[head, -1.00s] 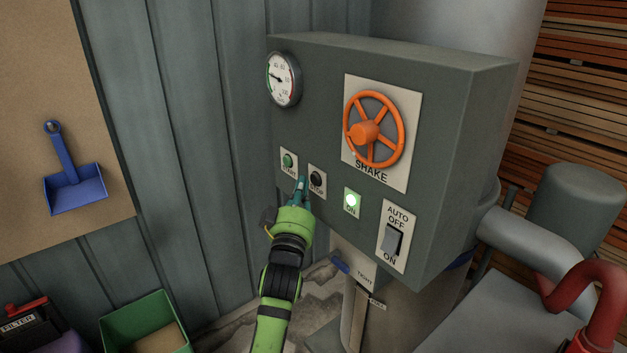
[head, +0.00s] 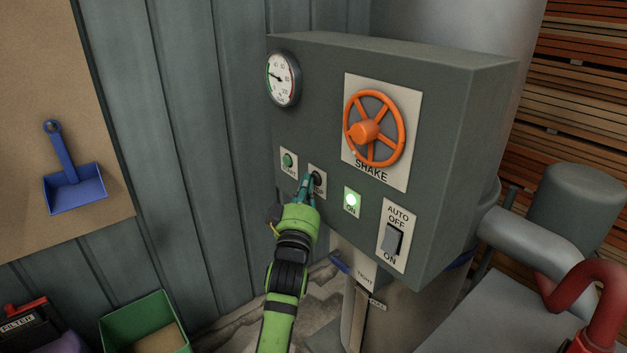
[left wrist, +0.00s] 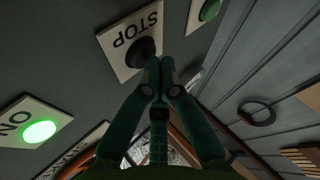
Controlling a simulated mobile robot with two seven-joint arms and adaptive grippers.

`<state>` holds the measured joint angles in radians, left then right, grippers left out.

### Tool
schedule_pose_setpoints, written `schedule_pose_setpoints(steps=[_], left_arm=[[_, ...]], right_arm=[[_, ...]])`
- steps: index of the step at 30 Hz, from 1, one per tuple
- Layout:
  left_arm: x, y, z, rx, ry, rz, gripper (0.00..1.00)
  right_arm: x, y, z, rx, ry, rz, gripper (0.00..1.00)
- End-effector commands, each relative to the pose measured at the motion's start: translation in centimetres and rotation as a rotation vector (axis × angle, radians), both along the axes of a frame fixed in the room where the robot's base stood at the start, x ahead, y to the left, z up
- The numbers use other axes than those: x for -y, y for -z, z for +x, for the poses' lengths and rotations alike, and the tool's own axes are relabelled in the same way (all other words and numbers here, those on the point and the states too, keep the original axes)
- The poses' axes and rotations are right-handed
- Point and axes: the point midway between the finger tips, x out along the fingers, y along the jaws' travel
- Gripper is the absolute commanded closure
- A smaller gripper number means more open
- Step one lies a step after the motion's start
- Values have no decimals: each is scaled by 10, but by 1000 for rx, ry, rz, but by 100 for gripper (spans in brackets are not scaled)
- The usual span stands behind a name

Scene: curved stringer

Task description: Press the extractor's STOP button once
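The extractor's grey control box (head: 440,130) fills the middle of the head view. Its black STOP button (head: 319,178) sits on a small white plate low on the front, right of the green START button (head: 288,160). The STOP button also shows in the left wrist view (left wrist: 140,52), upside down under its label. My left gripper (head: 308,178) is at the STOP plate, its fingertips overlapping the button's edge. In the left wrist view its fingers (left wrist: 159,68) are together and empty. I cannot tell whether they touch the button. My right gripper is not in view.
The green ON lamp (head: 352,202) is lit. An AUTO/OFF/ON switch (head: 393,240), an orange SHAKE handwheel (head: 374,128) and a gauge (head: 284,79) share the box front. A blue dustpan (head: 75,187) hangs at left; a green bin (head: 145,325) stands below.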

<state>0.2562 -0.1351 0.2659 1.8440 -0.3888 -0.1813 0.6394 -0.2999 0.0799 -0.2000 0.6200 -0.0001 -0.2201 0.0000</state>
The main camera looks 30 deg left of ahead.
Motion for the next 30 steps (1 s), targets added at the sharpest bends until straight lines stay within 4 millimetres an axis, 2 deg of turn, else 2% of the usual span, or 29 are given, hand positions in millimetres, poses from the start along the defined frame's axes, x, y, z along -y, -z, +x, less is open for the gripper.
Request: schedule_pose_setpoints(steps=[19,30], left_arm=[[2,0,4,-1,0,1,100],[-4,0,-10,-3,-1,1,100]], right_arm=[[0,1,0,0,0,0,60],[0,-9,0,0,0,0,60]])
